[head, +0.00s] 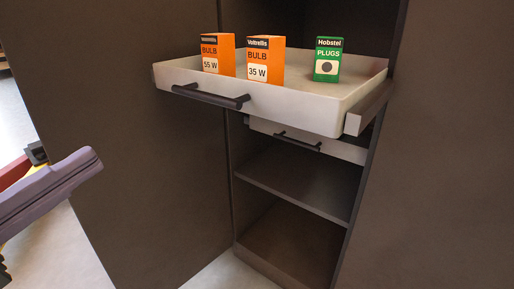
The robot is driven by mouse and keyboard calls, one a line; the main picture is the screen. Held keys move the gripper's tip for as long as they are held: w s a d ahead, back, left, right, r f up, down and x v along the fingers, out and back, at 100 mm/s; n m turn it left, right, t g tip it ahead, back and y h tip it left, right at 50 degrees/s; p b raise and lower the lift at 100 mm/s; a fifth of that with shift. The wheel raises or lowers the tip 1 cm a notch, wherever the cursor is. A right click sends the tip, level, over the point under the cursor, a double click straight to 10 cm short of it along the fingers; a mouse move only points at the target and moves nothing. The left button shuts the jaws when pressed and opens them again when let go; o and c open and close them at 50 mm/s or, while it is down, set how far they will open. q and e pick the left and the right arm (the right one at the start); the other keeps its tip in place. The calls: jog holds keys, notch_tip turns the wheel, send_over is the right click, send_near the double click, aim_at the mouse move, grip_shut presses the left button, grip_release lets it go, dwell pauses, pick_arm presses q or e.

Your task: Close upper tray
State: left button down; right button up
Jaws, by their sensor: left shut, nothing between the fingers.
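The upper tray (290,103) is a pale, shallow drawer that sticks out of the dark cabinet. Its dark bar handle (210,96) is on the front face. Two orange bulb boxes (264,62) and a green plugs box (328,60) stand upright in it. My left gripper (88,163) is at the left edge of the view, shut and empty, left of the tray and its handle and apart from both. My right gripper is not in view.
A lower tray (340,150) with a dark handle sits further back under the upper tray. A cabinet shelf (295,185) below is bare. Wide dark panels (135,150) flank the opening on both sides. Pale floor shows at lower left and bottom.

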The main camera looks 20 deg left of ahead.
pick_arm(q)
jog(key=f+h, duration=0.1)
jog(key=m, duration=0.1)
send_near(206, 100)
jog(key=b+x, duration=0.1)
jog(key=x, duration=0.6)
jog(key=shift+s+r, duration=0.1)
jog(key=shift+r, duration=0.05)
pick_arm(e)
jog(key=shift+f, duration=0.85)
